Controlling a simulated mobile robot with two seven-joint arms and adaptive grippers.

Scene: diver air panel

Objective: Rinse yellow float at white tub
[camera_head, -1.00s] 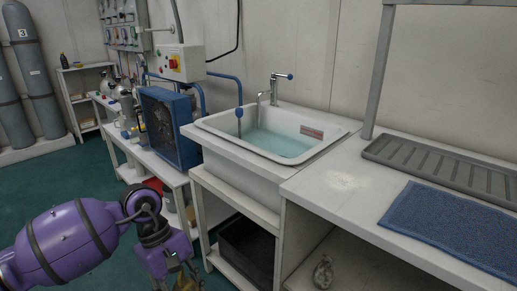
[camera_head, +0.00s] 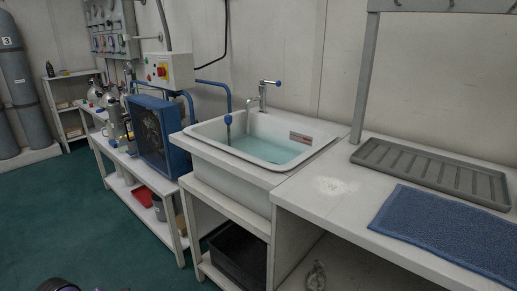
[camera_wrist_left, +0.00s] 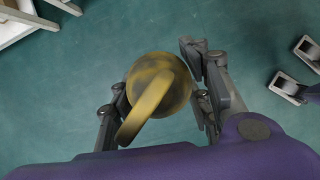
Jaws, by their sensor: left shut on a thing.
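The yellow float (camera_wrist_left: 158,85) shows in the left wrist view, rounded, with brownish smudges and a yellow band-like part across its lower left. My left gripper (camera_wrist_left: 160,92) is shut on it, with a finger on either side, above the green floor. The float and this gripper are out of the head view. The white tub (camera_head: 203,134) is a basin set in the bench, holding pale blue-green water. A tap (camera_head: 262,97) with a blue-tipped lever stands at its back edge.
Right of the tub are a pale worktop (camera_head: 312,197), a grey ribbed tray (camera_head: 430,173) and a blue mat (camera_head: 445,228). A blue-framed fan unit (camera_head: 155,137) stands to its left. A black crate (camera_head: 238,255) sits below. Green floor is clear at left.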

